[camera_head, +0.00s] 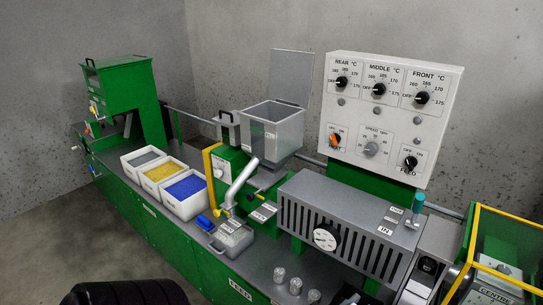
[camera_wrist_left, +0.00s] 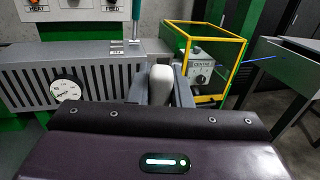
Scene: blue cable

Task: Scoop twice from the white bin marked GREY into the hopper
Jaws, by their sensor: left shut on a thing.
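The white bin with grey granules (camera_head: 129,171) stands at the left end of a row of three on the green bench; I cannot read its mark. The grey metal hopper (camera_head: 283,141) stands right of the bins with its lid (camera_head: 292,76) raised. Its inside looks grey and I cannot tell what it holds. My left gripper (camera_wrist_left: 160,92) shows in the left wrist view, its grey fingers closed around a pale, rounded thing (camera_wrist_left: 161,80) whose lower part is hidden. Behind it are the vented grey barrel cover and yellow-framed guard. My right gripper is not in view.
Bins of yellow (camera_head: 149,187) and blue granules (camera_head: 180,206) stand beside the grey one. The vented cover (camera_head: 340,225) and yellow-framed guard (camera_head: 505,250) stand to the right.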

